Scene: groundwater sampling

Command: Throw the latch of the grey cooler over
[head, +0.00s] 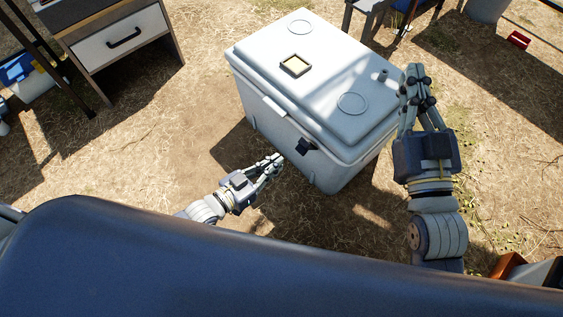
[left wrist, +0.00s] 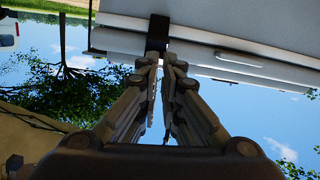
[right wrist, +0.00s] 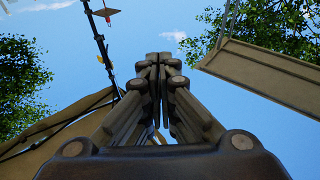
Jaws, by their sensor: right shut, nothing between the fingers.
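The grey cooler (head: 325,85) stands on the ground with its lid down. Its small dark latch (head: 304,146) is on the front side near the lid's edge. The latch also shows in the left wrist view (left wrist: 157,32), just beyond the fingertips. My left gripper (head: 277,161) is in front of the cooler, close to the latch, its fingers slightly apart with nothing between them. I cannot tell whether the tips touch the latch. My right gripper (head: 415,74) is shut and empty, raised at the cooler's right side; its fingertips meet in the right wrist view (right wrist: 158,58).
A small tan square in a dark frame (head: 295,65) lies on the lid. A cabinet with a white drawer (head: 124,40) stands at the upper left. A red object (head: 519,39) lies at the upper right.

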